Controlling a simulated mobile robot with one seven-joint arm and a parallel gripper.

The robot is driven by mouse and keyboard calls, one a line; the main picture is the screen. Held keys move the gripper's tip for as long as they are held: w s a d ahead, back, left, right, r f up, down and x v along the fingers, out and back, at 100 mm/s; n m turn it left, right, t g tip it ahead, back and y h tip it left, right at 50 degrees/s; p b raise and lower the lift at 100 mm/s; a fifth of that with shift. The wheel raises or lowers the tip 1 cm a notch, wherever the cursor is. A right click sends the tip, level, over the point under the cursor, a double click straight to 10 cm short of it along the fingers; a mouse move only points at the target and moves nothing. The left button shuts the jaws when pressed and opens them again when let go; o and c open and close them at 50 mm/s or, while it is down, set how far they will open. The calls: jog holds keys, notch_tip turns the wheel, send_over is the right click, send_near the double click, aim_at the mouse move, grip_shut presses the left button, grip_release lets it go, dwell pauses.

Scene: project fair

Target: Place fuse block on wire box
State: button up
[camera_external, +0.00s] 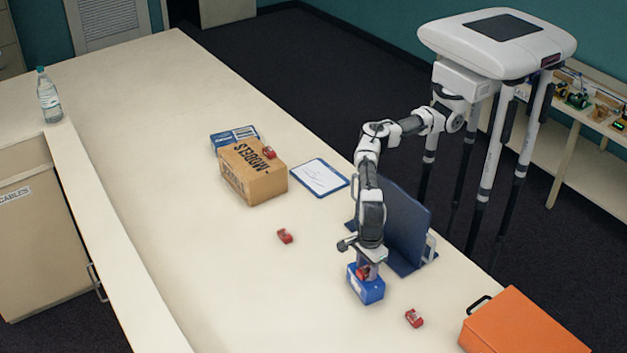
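Small red fuse blocks are in the camera view. One red block (362,273) is at my gripper (366,271), right at the top of a small blue box (367,291). My gripper points down over this box. I cannot tell whether the fingers are clamped on the block or whether the block rests on the box. Another fuse block (285,236) lies on the bare table, and one (414,318) lies to the right of the blue box. A further one (269,152) sits on the cardboard box. Another blue box (242,132) is behind that cardboard box; I cannot read which is the wire box.
A cardboard MODELS box (252,178) and a clipboard (320,178) are farther back on the table (180,200). A dark blue upright panel (405,225) stands close beside my arm. An orange case (520,325) is at the front right. The left of the table is clear.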

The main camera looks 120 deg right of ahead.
aim_at(367, 268)
dwell(0.3)
notch_tip(367, 268, up, 12)
jog(key=shift+r+b, duration=0.15)
jog(key=shift+b, duration=1.05)
